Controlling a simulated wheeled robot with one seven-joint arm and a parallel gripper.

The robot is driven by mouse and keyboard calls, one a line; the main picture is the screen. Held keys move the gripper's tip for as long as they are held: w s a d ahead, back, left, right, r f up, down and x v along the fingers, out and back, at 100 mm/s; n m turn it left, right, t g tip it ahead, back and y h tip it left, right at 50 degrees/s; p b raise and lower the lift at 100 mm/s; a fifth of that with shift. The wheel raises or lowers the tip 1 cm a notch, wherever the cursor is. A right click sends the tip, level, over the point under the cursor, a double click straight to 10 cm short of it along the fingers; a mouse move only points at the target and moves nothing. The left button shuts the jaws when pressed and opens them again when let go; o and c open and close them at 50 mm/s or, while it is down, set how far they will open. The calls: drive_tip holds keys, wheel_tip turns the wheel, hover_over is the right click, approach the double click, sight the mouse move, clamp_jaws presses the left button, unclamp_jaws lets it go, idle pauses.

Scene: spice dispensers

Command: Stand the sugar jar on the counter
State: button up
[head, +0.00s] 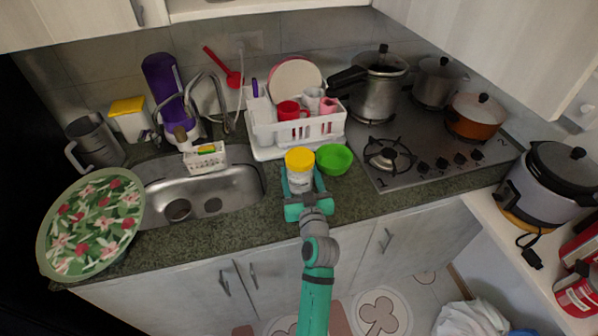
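The sugar jar (300,180) has a pale body and a yellow lid. It is upright at the front middle of the dark speckled counter (232,236), just in front of the dish rack. My gripper (302,178) reaches in from the front, with one green finger on each side of the jar's body. I cannot tell whether both fingers press on the jar or leave a small gap. The jar's base is partly hidden by my gripper, so its contact with the counter is not clear.
A green bowl (334,159) stands close to the jar's right. The white dish rack (296,135) is behind it, the sink (215,188) to the left and the stove (425,150) to the right. Some counter front right of my gripper (365,199) is clear.

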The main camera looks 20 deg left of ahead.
drive_tip(key=shift+s, duration=0.1)
drive_tip(key=o, duration=1.6)
drive_tip(key=shift+f, duration=0.1)
drive_tip(key=shift+s+d, duration=0.1)
drive_tip(key=shift+s, duration=0.05)
drive_tip(key=v, duration=1.1)
drive_tip(key=shift+s+d, duration=0.1)
drive_tip(key=shift+s, duration=0.3)
